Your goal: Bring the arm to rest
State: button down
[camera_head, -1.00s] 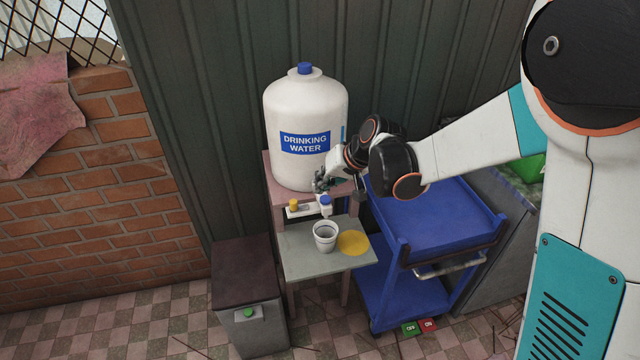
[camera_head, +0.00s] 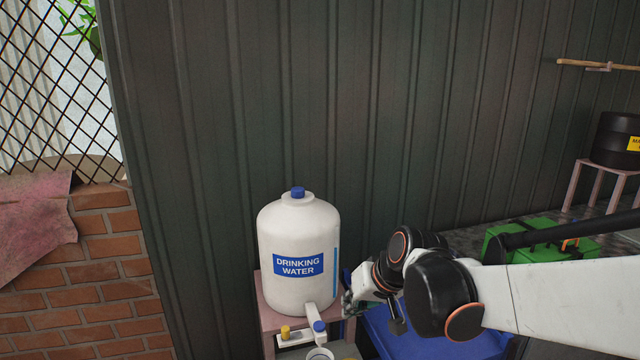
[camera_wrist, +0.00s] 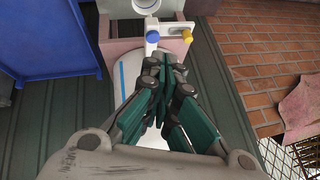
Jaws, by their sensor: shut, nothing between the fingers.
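My gripper (camera_wrist: 168,75) has its teal fingers together and empty in the wrist view. In the head view my gripper (camera_head: 348,303) is at the lower right side of the white drinking water jug (camera_head: 290,235), partly hidden by my wrist. I cannot tell if it touches the jug. The jug stands upright on a pinkish stand (camera_head: 268,318). Its spout has a blue cap (camera_head: 319,326), which also shows in the wrist view (camera_wrist: 153,37). A yellow knob (camera_head: 285,331) is beside it. A white cup (camera_head: 320,354) shows at the bottom edge, mostly cut off.
A blue cart (camera_head: 385,335) stands under my arm at the right. A green case (camera_head: 540,240) and a dark drum on a stool (camera_head: 615,140) are farther right. A corrugated wall (camera_head: 330,100) is behind the jug, and a brick wall (camera_head: 105,270) is at left.

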jog(key=s+d+r+t+h, duration=0.1)
jog(key=s+d+h, duration=0.1)
jog(key=s+d, duration=0.4)
jog(key=s+d+r+m+h, duration=0.1)
jog(key=s+d, duration=0.6)
jog(key=s, duration=0.7)
jog(key=shift+s+d+r+t+h, duration=0.25)
jog(key=shift+r+t+h, duration=0.15)
jog(key=shift+r+h, duration=0.2)
